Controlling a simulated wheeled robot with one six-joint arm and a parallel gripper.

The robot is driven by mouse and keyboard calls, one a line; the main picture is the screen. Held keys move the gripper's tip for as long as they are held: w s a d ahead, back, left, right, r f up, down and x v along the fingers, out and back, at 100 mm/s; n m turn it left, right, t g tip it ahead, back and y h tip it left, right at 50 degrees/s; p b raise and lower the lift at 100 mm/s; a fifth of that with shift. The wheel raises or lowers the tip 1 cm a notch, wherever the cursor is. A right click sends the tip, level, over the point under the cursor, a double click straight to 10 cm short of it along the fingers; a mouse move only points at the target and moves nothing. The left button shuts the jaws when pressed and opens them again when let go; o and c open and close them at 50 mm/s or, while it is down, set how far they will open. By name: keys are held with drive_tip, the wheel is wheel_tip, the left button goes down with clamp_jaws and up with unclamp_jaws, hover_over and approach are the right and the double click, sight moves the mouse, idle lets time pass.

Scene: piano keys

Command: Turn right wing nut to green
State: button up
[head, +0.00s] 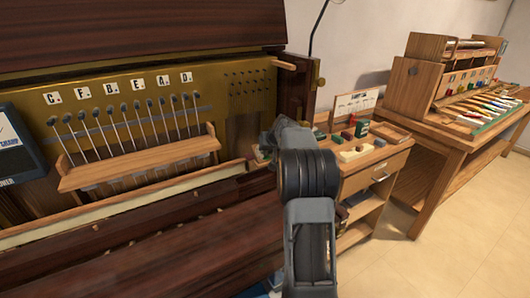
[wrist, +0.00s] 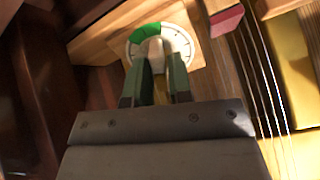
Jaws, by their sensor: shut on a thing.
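In the wrist view, a round white dial (wrist: 182,40) with tick marks sits on a wooden block. A green band (wrist: 147,32) covers its upper left part. A pale wing nut (wrist: 155,47) stands at the dial's middle. My gripper (wrist: 157,72) has its green fingers on either side of the wing nut and is shut on it. The fingers hide the lower part of the nut and dial. I cannot tell exactly where the nut points. In the head view, my arm covers the spot, and the nut and dial do not show.
A red block (wrist: 226,20) and thin strings (wrist: 262,75) lie close right of the dial. In the head view, the piano's hammer rail (head: 140,160) is at left, a small drawer table (head: 375,180) stands behind my arm, and a workbench (head: 440,150) is at right.

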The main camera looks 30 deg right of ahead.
drive_tip(key=shift+f+n+b, duration=0.2)
drive_tip(key=shift+n+b, duration=0.4)
drive_tip(key=shift+b, duration=0.25)
drive_tip(key=shift+r+n+b, duration=0.1)
drive_tip(key=shift+n+b, duration=0.8)
drive_tip(key=shift+n, duration=0.1)
drive_tip(key=o, duration=0.9)
drive_tip(key=shift+r, duration=0.1)
drive_tip(key=shift+c, duration=0.2)
drive_tip(key=p+v, duration=0.1)
drive_tip(key=v, duration=1)
